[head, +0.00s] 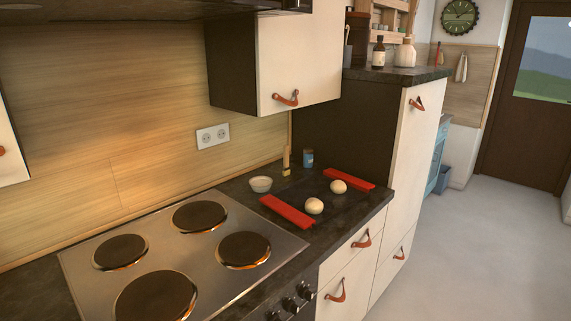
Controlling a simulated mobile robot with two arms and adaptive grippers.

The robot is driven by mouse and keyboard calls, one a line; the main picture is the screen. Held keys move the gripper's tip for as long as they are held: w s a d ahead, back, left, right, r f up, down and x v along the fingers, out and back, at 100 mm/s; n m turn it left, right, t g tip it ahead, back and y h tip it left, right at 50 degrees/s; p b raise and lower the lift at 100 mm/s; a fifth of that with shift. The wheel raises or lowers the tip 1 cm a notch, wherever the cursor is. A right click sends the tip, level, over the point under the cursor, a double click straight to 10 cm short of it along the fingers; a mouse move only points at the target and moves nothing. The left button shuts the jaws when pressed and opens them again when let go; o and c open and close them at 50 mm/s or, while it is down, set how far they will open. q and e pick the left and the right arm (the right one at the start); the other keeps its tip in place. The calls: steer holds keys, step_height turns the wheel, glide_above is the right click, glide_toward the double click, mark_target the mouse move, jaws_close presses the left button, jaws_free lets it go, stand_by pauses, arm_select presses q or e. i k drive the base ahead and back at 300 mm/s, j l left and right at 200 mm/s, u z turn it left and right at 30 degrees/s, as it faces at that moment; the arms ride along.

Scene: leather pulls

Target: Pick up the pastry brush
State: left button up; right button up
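The pastry brush (287,158) appears to be the slim upright thing with a light wooden handle at the back of the dark counter. It stands near the wall, between a small white bowl (261,184) and a small blue jar (308,159). It is small in the head view, and its lower end is hard to make out. Neither of my grippers is in view.
Two red strips (287,211) (349,179) lie on the dark counter (235,187), with two pale dough balls (314,206) (338,187) between them. A hob (185,255) is to the left. A wall cupboard (298,55) hangs above; a tall cabinet (408,130) stands right. Floor at right is clear.

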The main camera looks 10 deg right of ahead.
mark_target(287, 170)
steer(key=u, duration=0.4)
steer(key=i+l+u, duration=0.1)
steer(key=l+u, duration=0.9)
steer(key=l, duration=0.25)
steer(key=i, duration=0.05)
